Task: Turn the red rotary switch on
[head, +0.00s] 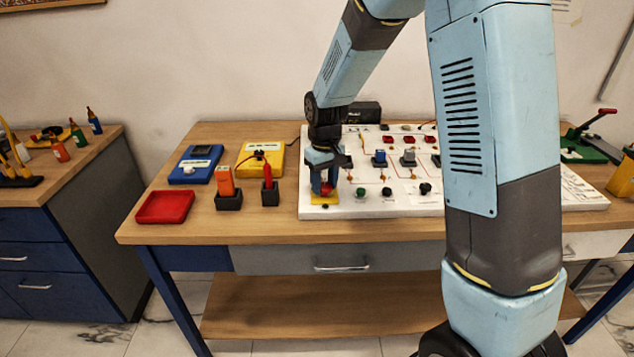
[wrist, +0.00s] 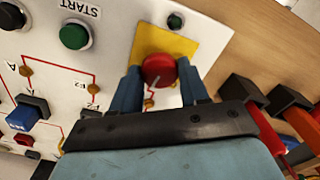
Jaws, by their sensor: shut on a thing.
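The red rotary switch (wrist: 158,70) is a round red knob on a yellow square plate (wrist: 190,46) of the white board (wrist: 118,22). In the head view the red knob (head: 325,189) shows low between my fingers at the board's left front. My gripper (wrist: 160,84) has one blue finger on each side of the knob and is shut on it. The gripper also shows in the head view (head: 323,188), pointing down. A light pointer mark shows on the knob's near side in the wrist view. The fingertips are partly hidden by the knob.
Black holders (head: 229,201) with an orange and a red tool stand left of the board. A red tray (head: 165,207) lies at the table's left front.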

